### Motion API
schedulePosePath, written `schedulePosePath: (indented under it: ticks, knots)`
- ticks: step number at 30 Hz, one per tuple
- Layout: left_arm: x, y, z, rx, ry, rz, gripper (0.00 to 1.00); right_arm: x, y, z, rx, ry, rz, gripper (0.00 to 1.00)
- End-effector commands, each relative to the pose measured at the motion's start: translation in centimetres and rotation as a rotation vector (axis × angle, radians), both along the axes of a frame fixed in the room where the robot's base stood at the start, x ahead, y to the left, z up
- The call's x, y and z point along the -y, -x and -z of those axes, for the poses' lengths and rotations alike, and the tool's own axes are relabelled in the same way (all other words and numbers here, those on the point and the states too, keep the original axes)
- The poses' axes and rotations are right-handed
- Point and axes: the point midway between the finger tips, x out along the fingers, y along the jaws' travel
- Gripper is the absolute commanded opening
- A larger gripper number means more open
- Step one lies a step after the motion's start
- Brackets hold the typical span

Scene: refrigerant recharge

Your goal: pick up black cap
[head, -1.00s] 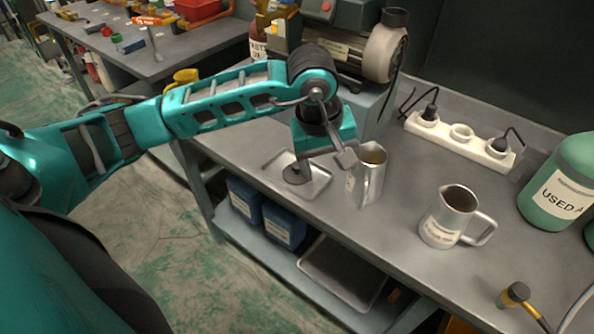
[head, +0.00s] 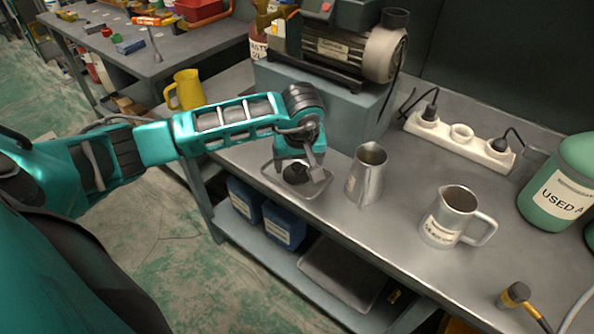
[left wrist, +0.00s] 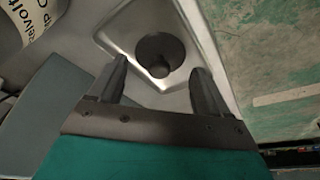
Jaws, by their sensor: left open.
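The black cap (head: 295,173) lies in a shallow metal tray (head: 309,194) on the workbench, partly hidden by my gripper in the head view. In the left wrist view the cap (left wrist: 160,48) is a dark round disc with a small knob, inside the tray (left wrist: 121,36). My left gripper (head: 304,172) is above the tray, pointing down. In the left wrist view its fingers (left wrist: 159,67) are open and empty, with the cap ahead, roughly between the fingertips. My right gripper is not in view.
A metal jug (head: 368,177) stands close to the right of the tray, and a second jug (head: 449,215) farther right. A pump (head: 350,45) on a grey block (head: 335,105) is behind. A power strip (head: 460,137) and a green container (head: 560,185) are at the right.

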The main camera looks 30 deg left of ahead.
Motion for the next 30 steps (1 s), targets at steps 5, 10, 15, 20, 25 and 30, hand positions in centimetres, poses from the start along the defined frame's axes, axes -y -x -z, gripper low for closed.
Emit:
schedulePosePath:
  ticks: [5, 10, 15, 20, 25, 30]
  knots:
    - [-0.4, -0.5, 2.2, -0.002, 0.001, 0.001, 0.78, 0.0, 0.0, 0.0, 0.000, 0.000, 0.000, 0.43]
    - [-0.6, -0.7, 2.5, 0.000, 0.000, 0.001, 0.78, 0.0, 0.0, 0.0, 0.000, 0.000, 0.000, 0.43]
    - [-0.6, -0.7, 2.4, 0.000, 0.000, 0.001, 0.72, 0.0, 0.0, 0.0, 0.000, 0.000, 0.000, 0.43]
    - [-0.5, -0.6, 2.4, 0.000, 0.000, 0.001, 0.57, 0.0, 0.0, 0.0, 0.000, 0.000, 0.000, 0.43]
    - [-0.5, -0.7, 2.4, 0.000, 0.000, 0.001, 0.42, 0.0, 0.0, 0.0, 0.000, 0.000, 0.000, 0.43]
    - [-0.6, -0.7, 2.4, 0.000, 0.000, 0.001, 0.41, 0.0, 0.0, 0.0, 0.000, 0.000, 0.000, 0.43]
